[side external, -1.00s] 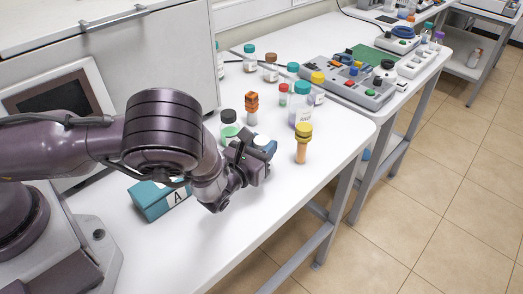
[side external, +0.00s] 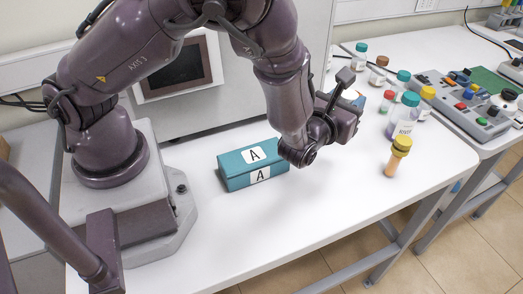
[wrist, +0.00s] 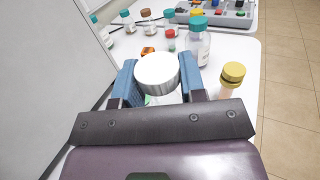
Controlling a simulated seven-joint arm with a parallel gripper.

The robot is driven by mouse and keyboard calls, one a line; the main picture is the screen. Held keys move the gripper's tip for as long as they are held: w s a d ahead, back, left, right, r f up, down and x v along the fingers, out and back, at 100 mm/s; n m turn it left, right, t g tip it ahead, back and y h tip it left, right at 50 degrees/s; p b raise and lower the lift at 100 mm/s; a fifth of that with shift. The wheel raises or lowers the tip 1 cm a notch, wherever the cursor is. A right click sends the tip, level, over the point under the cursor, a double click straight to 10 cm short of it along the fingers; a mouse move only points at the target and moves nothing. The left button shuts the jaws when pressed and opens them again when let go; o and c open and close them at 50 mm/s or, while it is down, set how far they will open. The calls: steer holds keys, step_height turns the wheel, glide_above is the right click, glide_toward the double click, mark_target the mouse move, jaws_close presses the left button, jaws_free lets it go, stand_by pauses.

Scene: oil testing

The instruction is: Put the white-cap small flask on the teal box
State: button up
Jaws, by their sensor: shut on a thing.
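The white-cap small flask (wrist: 158,72) is between the two blue fingers of my gripper (wrist: 158,78) in the wrist view. Its round white cap faces the camera and hides most of its body. My gripper is shut on it. The box is not visible in the wrist view.
A yellow-capped tube (side external: 392,162) stands near the table's right edge. A teal-capped bottle (side external: 403,118) and several other bottles stand behind it. A grey device with coloured knobs (side external: 465,108) is farther right. The table in front of the teal box is clear.

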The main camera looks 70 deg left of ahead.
steer(key=s+a+r+n+g+y, duration=0.1)
steer(key=s+a+n+g+y, duration=0.4)
steer(key=s, duration=0.3)
steer(key=s+a+r+n+g+y, duration=0.1)
steer(key=s+a+n+g+y, duration=0.1)
steer(key=s+n+g+y, duration=0.45)
steer(key=shift+m+g+h, duration=0.35)
steer(key=shift+m+h, duration=0.3)
steer(key=shift+h, duration=0.2)
steer(key=shift+s+a+f, duration=0.1)
steer(key=shift+s+f, duration=0.3)
steer(key=shift+f, duration=0.9)
steer(key=shift+s+a+f, duration=0.1)
steer(key=shift+s+f, duration=0.3)
steer(key=shift+f, duration=0.85)
steer(key=shift+s+f, duration=0.4)
steer(key=shift+f, duration=0.9)
steer(key=shift+f, duration=0.2)
steer(key=o, duration=0.9)
steer(key=shift+r, duration=0.1)
